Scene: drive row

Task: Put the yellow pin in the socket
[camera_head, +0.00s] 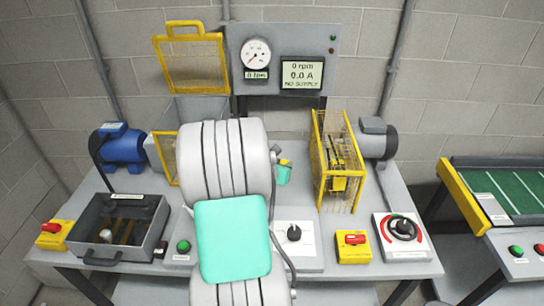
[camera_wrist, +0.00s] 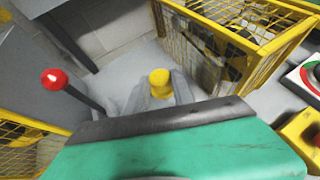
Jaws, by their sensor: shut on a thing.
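The yellow pin (camera_wrist: 159,78) shows as a rounded yellow head in the wrist view, between the grey fingers of my gripper (camera_wrist: 160,92). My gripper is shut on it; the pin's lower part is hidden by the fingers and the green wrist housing. In the head view my arm covers most of the gripper; only a small green and yellow bit shows just right of the arm, left of the right-hand cage. I cannot make out the socket in either view.
A yellow mesh cage (camera_head: 338,162) stands right of the gripper, close by in the wrist view (camera_wrist: 222,45). A red-knobbed lever (camera_wrist: 56,80) is at left in the wrist view. An open grey box (camera_head: 120,228), a rotary dial (camera_head: 403,228) and a blue motor (camera_head: 122,147) are on the bench.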

